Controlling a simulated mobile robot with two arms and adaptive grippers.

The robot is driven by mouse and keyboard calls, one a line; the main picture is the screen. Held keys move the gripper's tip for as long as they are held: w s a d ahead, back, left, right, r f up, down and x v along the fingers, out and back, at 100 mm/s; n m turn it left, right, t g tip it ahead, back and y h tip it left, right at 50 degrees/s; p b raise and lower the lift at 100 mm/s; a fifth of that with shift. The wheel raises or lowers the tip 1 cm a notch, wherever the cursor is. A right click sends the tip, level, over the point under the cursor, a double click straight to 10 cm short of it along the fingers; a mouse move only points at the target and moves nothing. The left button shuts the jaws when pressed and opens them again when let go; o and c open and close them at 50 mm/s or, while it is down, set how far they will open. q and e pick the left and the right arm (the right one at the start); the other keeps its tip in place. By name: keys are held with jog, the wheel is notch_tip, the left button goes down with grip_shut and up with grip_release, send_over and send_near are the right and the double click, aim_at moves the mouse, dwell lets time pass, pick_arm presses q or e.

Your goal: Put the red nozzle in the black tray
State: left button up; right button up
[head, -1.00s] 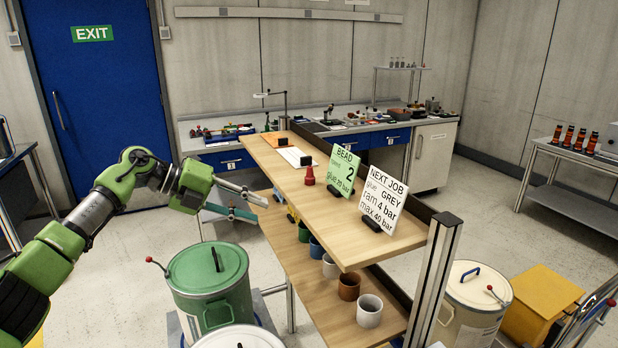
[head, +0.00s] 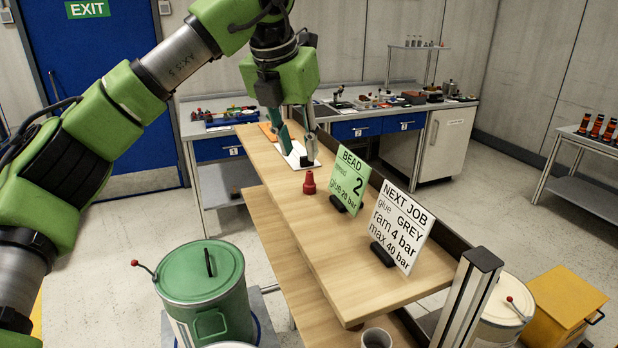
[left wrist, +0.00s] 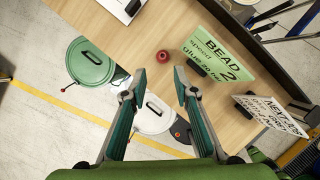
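The red nozzle (head: 309,183) stands upright on the wooden shelf, left of the green BEAD sign. It also shows in the left wrist view (left wrist: 163,57), beyond the fingertips. My left gripper (head: 296,146) is over the shelf, above and behind the nozzle in the head view. Its two fingers are spread with nothing between them, and the left wrist view shows the same gap (left wrist: 160,80). It does not touch the nozzle. I cannot single out a black tray with certainty. My right gripper is not in view.
The wooden shelf (head: 330,262) carries the BEAD sign (head: 349,181), the NEXT JOB sign (head: 401,228) and a white plate (head: 285,151) with a dark piece. A green drum (head: 203,285) stands left of it. The back bench holds several small items. The shelf's front is clear.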

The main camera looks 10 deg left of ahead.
aim_at(308, 173)
pick_arm(q)
jog(key=x, duration=0.3)
jog(key=shift+w+d, duration=0.1)
jog(key=p+x, duration=0.2)
jog(key=x, duration=0.1)
jog(key=shift+w+d+f, duration=0.15)
jog(key=shift+w+d, duration=0.05)
jog(key=shift+p+x, duration=0.35)
jog(key=shift+x, duration=0.8)
jog(key=shift+w+f, duration=0.1)
jog(key=shift+f, duration=0.3)
jog(key=shift+c, duration=2.5)
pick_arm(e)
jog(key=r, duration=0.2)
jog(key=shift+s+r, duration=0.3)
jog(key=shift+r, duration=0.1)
